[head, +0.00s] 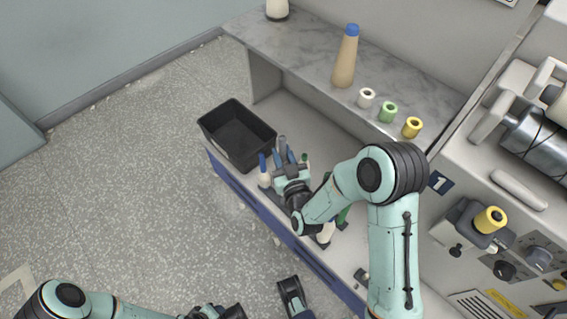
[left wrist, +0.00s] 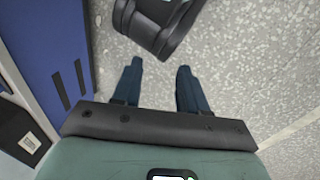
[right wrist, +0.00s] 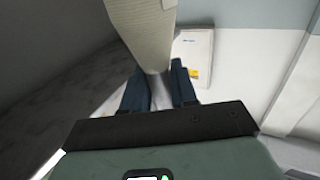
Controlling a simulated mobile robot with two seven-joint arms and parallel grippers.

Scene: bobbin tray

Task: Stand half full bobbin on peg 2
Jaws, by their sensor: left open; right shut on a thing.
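My right gripper (head: 287,157) is low over the blue-fronted lower shelf, among bobbins. In the right wrist view its fingers (right wrist: 160,88) are shut on the narrow grey end of a cream bobbin (right wrist: 143,30), whose wider body extends beyond them. How full this bobbin is, I cannot tell. A blue-topped cream bobbin (head: 264,178) stands left of the gripper. Another cream bobbin (head: 326,232) is partly hidden by my right arm. No peg can be made out clearly. My left gripper (left wrist: 160,85) is open and empty over the floor.
A black bin (head: 238,137) stands at the shelf's left end. The marble upper shelf (head: 300,50) carries a tall blue-topped tan bobbin (head: 346,62) and small white (head: 366,98), green (head: 388,112) and yellow (head: 412,127) spools. A machine (head: 530,200) stands at right.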

